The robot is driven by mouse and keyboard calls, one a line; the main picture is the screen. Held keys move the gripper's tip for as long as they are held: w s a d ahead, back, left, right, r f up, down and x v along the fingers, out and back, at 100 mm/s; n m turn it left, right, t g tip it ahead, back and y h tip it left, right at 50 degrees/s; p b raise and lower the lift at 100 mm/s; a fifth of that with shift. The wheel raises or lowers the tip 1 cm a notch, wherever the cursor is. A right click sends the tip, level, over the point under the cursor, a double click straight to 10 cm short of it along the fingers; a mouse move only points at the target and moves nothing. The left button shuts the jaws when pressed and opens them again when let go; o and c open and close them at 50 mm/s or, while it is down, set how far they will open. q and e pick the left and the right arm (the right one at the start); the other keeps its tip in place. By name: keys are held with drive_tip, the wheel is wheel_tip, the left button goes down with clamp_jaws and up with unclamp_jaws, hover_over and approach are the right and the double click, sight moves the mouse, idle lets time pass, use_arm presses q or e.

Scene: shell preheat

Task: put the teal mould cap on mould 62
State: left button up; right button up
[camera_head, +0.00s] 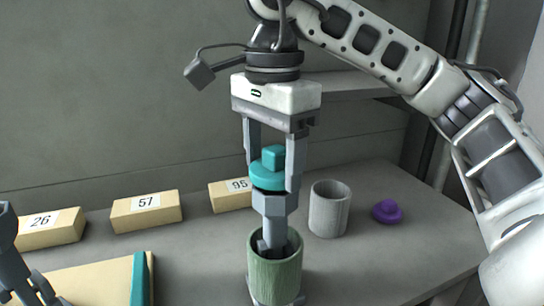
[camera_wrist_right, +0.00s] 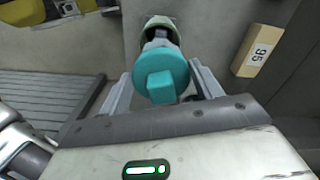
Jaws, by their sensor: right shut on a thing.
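The teal mould cap (camera_head: 268,174) has a flat disc with a square knob on top. It sits upright between the fingers of my right gripper (camera_head: 272,205), above the green mould (camera_head: 275,280). Grey parts below the cap reach into the mould's open mouth; I cannot tell where the fingertips end. No number 62 is readable. My left gripper (camera_head: 28,275) is partly in view at the lower left edge.
A grey open mould (camera_head: 330,208) and a purple cap (camera_head: 388,211) stand to the right. Label blocks 26 (camera_head: 48,228), 57 (camera_head: 146,211) and 95 (camera_head: 230,194) line the back. A pale board (camera_head: 95,282) with a teal edge lies at the lower left.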

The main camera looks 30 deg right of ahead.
sight(272, 149)
drive_tip(key=shift+f+b, duration=0.55)
drive_tip(key=shift+f, duration=0.1)
drive_tip(key=o, duration=0.7)
wheel_tip(272, 149, up, 3)
drive_tip(key=p, duration=0.3)
drive_tip(key=shift+r, duration=0.2)
drive_tip(key=shift+r+p, duration=0.65)
drive_tip(key=shift+r, duration=3.2)
